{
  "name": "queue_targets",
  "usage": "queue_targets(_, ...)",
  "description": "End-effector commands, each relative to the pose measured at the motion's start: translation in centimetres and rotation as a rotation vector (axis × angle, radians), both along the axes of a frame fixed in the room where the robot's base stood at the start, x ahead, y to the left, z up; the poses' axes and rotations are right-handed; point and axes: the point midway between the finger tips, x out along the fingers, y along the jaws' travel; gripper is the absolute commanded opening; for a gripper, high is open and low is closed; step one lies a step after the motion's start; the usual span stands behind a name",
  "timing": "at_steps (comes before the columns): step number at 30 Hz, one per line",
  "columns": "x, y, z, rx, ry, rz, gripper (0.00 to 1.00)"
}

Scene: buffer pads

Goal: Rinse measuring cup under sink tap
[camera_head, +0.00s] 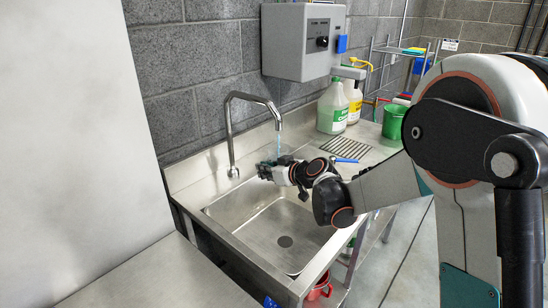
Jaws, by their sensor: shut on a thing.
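The sink tap (231,125) is a curved metal spout at the back left of the steel sink (265,235). A thin bluish stream of water (278,142) hangs below its mouth. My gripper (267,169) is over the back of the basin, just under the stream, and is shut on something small. The measuring cup cannot be made out clearly; the dark, bluish shape at the fingertips is too small to tell apart from the fingers. The basin is empty, with a round drain in its floor.
A grey control box (303,42) hangs on the block wall above the sink. Bottles (333,107), a blue-handled tool (344,160) and a green bucket (394,121) stand or lie to the right. A red container (320,287) is below the sink. A pale panel fills the left.

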Motion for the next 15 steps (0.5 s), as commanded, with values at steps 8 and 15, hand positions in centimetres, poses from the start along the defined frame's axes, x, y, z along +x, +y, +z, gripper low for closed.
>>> queue_targets(8,0.0,0.0,0.0,0.0,0.0,0.0,0.0)
queue_targets(15,-2.6,-0.2,0.0,0.0,0.0,0.0,0.0)
